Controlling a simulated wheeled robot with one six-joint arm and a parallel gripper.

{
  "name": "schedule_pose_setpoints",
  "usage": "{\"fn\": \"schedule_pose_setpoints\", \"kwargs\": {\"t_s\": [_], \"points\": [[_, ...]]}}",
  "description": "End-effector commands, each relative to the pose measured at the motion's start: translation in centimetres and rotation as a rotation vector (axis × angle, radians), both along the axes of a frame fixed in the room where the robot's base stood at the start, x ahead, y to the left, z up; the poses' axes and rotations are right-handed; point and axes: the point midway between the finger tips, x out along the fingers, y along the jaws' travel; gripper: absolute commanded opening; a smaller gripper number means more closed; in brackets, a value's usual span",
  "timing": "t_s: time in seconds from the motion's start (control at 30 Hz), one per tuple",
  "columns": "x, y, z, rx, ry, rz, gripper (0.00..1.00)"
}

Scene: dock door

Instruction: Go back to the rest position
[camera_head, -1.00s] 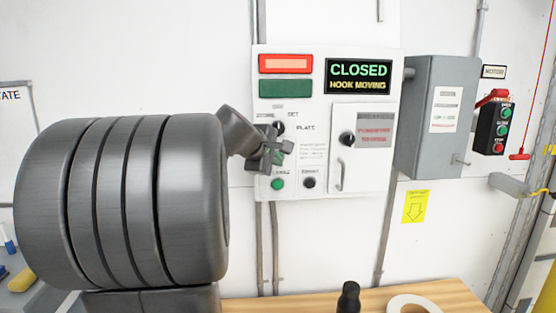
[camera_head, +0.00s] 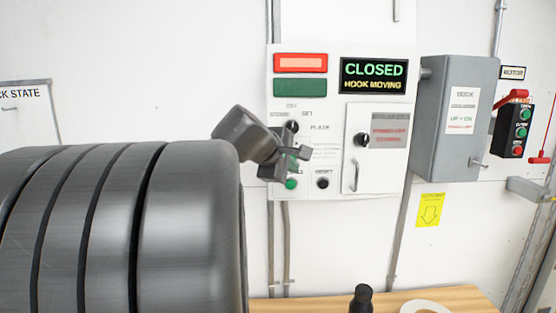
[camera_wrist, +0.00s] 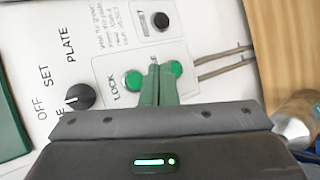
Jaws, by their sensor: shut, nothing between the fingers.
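My gripper (camera_head: 300,160) is shut and empty, in front of the lower left of the white control panel (camera_head: 335,188). It hides part of the panel's labels. I cannot tell whether the fingertips touch the panel. One green button (camera_head: 291,184) shows just below the gripper in the head view. A black SET/PLATE knob (camera_head: 291,127) is above it. The display (camera_head: 373,77) reads CLOSED, HOOK MOVING. The red lamp (camera_head: 300,63) looks lit.
A grey box (camera_head: 455,150) and a button station (camera_head: 513,130) with a red handle are on the wall to the right. Below is a wooden top (camera_head: 460,295) with a dark bottle-like object (camera_head: 361,300) and a white ring (camera_head: 425,307). The wall at left is mostly clear.

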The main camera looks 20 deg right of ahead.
Motion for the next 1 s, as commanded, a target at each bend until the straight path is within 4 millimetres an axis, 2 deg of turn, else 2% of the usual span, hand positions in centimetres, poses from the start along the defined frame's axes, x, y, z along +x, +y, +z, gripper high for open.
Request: {"fn": "schedule_pose_setpoints", "kwargs": {"t_s": [0.43, 0.67, 1.0], "points": [[0.0, 0.0, 0.0, 0.001, 0.001, 0.0, 0.0], [1.5, -0.4, 0.0, 0.0, 0.002, -0.001, 0.0], [-2.7, 0.7, 0.0, 0.0, -0.002, 0.0, 0.0]]}}
